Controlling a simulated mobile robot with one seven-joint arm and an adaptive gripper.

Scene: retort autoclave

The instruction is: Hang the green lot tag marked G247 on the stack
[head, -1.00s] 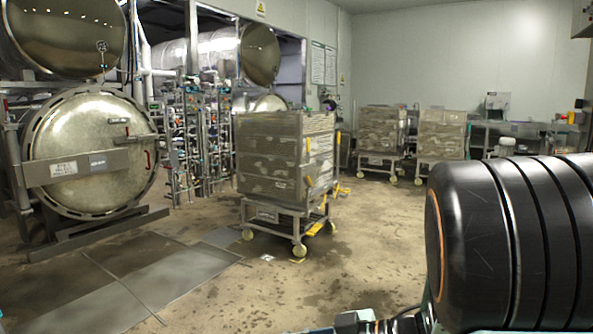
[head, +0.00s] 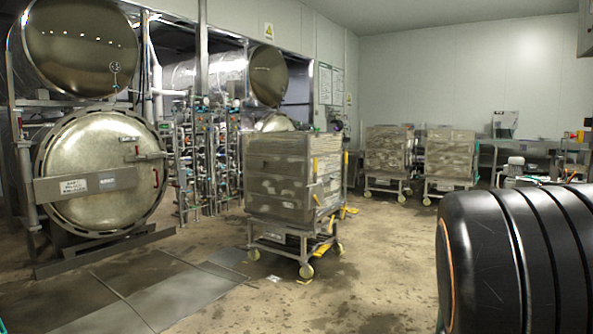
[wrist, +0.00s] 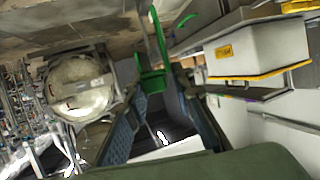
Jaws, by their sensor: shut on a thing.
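My gripper (wrist: 155,128) shows in the wrist view, its two dark fingers closed around a green piece. That piece is a green tag (wrist: 151,83) with a thin green strip rising above it; its marking cannot be read. The nearest stack (head: 282,178) stands in the middle of the head view, grey wrapped layers on a wheeled trolley with yellow parts. Two more stacks, one at the back (head: 386,151) and one beside it (head: 450,154), stand on trolleys. The gripper and tag are outside the head view, apart from the stacks there.
A round retort door (head: 100,170) stands at the left, with pipes and valves (head: 205,150) beside it. Floor plates (head: 150,290) lie in front. The floor right of the nearest stack is open. The wrist view shows a pale box with a yellow label (wrist: 262,50).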

